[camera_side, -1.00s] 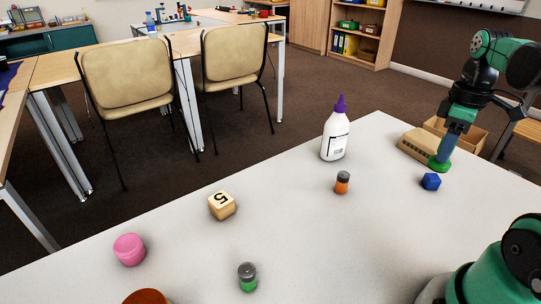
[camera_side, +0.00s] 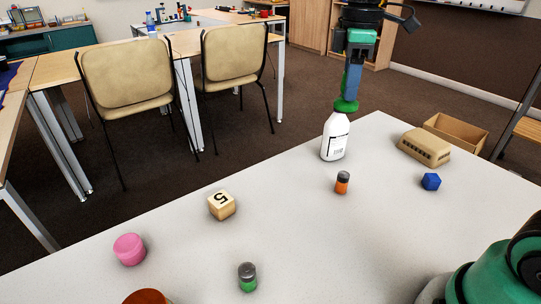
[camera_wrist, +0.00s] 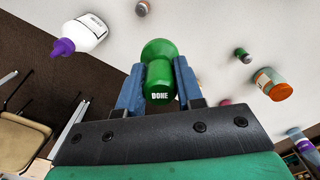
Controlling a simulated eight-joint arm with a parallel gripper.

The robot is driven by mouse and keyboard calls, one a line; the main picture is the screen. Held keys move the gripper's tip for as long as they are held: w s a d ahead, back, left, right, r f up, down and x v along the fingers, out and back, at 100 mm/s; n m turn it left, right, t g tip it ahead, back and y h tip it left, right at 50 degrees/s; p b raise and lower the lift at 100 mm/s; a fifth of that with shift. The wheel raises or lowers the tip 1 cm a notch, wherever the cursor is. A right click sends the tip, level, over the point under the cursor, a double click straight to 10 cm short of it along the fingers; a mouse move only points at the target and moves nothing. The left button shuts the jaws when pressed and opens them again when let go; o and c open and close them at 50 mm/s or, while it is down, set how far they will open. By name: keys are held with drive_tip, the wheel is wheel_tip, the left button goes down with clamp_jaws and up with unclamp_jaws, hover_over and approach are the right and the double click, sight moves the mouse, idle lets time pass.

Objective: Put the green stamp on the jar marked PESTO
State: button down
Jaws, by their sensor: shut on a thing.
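My gripper (camera_side: 350,88) is shut on a green stamp (camera_side: 346,105), held in the air above the table. In the wrist view the stamp (camera_wrist: 160,70) sits between both fingers, with DONE in white on it. In the side view it covers the top of the white bottle; I cannot tell how near it is. A jar with an orange-brown lid (camera_side: 147,297) is cut off at the bottom of the side view. What looks like the same jar (camera_wrist: 272,84) is at the right in the wrist view. I cannot read PESTO on any jar.
Small grey-topped containers, one green (camera_side: 247,283) and one orange (camera_side: 342,186), stand on the table (camera_side: 300,240).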

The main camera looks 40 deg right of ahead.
drive_tip(key=w+a+f+n, duration=0.1)
drive_tip(key=w+a+n, duration=0.15)
drive_tip(key=a, duration=0.75)
drive_tip(key=w+a+n, duration=0.1)
drive_tip(key=a+n, duration=0.3)
drive_tip(key=a, duration=0.6)
drive_tip(key=s+a+f+n, duration=0.1)
drive_tip(key=s+a+f, duration=0.1)
drive_tip(key=a, duration=0.4)
drive_tip(key=s+a+f+n, duration=0.2)
drive_tip(key=s+a, duration=0.2)
drive_tip(key=a, duration=0.1)
drive_tip(key=s+a+f+n, duration=0.1)
drive_tip(key=s+a+f, duration=0.1)
drive_tip(key=a, duration=0.4)
drive_tip(key=shift+s+a, duration=0.3)
drive_tip(key=shift+s, duration=0.2)
drive_tip(key=shift+f, duration=2.35)
drive_tip(key=c, duration=0.6)
unclamp_jaws()
drive_tip(key=shift+f, duration=0.15)
drive_tip(key=shift+o, duration=0.2)
